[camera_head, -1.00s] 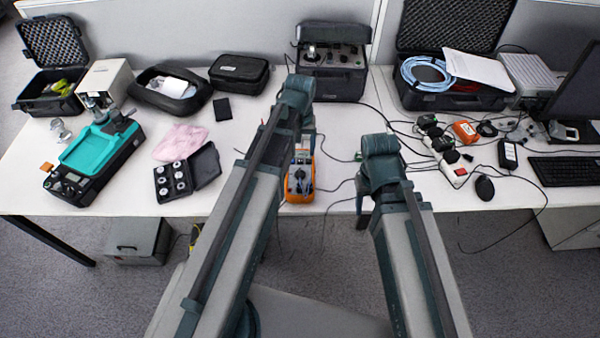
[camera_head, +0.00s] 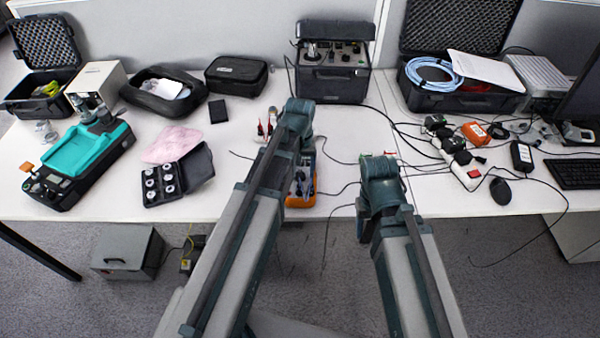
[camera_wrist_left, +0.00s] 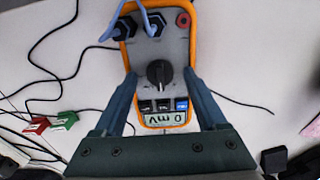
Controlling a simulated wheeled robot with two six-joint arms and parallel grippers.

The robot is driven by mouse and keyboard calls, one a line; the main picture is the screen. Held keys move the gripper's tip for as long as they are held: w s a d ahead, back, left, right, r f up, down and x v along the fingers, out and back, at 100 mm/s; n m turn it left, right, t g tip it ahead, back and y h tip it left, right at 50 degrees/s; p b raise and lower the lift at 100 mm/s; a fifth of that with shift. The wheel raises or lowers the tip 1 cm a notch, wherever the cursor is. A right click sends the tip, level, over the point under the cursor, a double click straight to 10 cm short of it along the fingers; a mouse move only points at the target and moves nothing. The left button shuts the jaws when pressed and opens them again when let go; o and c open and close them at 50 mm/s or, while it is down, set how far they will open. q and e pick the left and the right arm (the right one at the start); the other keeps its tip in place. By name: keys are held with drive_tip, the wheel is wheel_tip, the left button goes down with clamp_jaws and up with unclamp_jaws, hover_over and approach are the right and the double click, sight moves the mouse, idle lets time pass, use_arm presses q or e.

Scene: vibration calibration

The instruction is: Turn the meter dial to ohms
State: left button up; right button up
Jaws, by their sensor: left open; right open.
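The meter (camera_head: 302,187) has an orange edge and is partly hidden behind my left arm in the head view. In the left wrist view the meter (camera_wrist_left: 172,50) shows a grey face, a black dial (camera_wrist_left: 159,73) and a display (camera_wrist_left: 163,119) that reads 0 mV upside down. Blue leads are plugged into its sockets. My left gripper (camera_wrist_left: 160,77) is open, with one finger on each side of the dial and a gap to it on both sides. My right gripper (camera_head: 362,218) is partly hidden by its arm, near the table's front edge, to the right of the meter.
Thin black cables run over the table near the meter. Red and green clips (camera_wrist_left: 50,123) lie beside it. A teal device (camera_head: 80,155) and an open case of weights (camera_head: 190,178) stand left. A power strip (camera_head: 458,165) lies right.

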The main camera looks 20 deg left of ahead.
use_arm(q)
clamp_jaws()
idle(0.4)
drive_tip(key=m, duration=0.3)
drive_tip(key=shift+m, duration=2.4)
